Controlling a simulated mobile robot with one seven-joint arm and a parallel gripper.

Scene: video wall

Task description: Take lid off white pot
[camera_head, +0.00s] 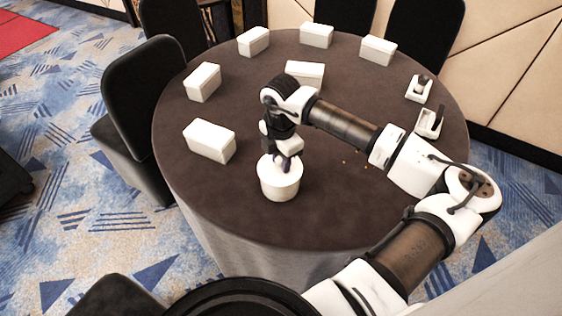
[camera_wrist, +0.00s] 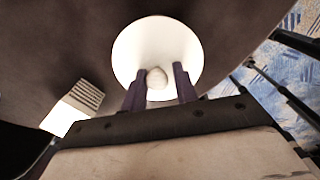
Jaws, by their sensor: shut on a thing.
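The white pot (camera_head: 279,187) stands upright on the dark round table near its front edge in the head view. My gripper (camera_head: 284,163) is right above the lid, pointing down. In the wrist view its two dark fingers (camera_wrist: 158,84) stand on either side of the knob and are shut on it. The lid appears to sit on the pot; I cannot make out a gap between them.
Several white boxes (camera_head: 209,141) stand along the left and back of the dark round table (camera_head: 240,228). Two small white holders (camera_head: 429,122) are at the right. Black chairs (camera_head: 147,95) surround the table.

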